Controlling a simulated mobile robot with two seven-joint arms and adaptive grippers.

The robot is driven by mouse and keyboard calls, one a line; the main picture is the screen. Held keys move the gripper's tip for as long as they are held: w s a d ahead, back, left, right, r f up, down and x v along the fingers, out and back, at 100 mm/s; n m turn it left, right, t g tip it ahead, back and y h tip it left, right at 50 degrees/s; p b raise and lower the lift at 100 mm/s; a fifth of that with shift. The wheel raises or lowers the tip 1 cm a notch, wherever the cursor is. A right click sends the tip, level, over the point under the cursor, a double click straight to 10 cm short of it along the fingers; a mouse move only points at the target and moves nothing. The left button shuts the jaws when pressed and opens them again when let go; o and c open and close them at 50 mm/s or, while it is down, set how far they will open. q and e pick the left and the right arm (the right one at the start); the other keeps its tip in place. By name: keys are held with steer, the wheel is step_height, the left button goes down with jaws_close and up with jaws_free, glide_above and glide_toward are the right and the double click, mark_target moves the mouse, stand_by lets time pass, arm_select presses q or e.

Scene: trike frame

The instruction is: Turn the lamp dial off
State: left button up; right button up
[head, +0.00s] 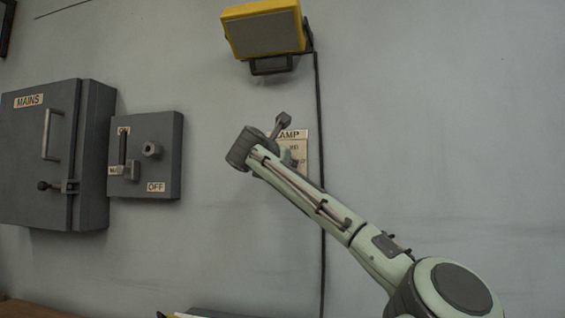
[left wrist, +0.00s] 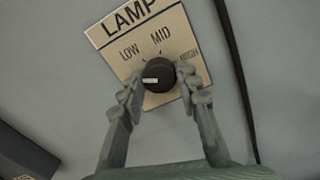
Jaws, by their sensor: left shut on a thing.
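The lamp dial (left wrist: 158,77) is a round black knob with a white mark on a beige LAMP plate (left wrist: 106,36). The plate also shows in the head view (head: 300,134), largely covered by my arm. The white mark points left in the left wrist view, below the LOW label. MID and HIGH labels are further round. My left gripper (left wrist: 160,79) has one finger on each side of the dial and is shut on it. In the head view the dial is hidden behind my arm. My right gripper is not in view.
A yellow lamp (head: 264,32) is mounted above the plate, with a black cable (head: 319,90) running down the wall beside it. A grey MAINS cabinet (head: 35,150) and a smaller switch box (head: 160,165) stand out to the left. The wall to the right is bare.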

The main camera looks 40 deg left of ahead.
arm_select(q)
steer(key=n, duration=0.5)
steer(key=shift+f, duration=0.1)
stand_by(0.6)
steer(key=o, duration=1.2)
steer(key=shift+c, duration=0.2)
steer(key=v, duration=1.2)
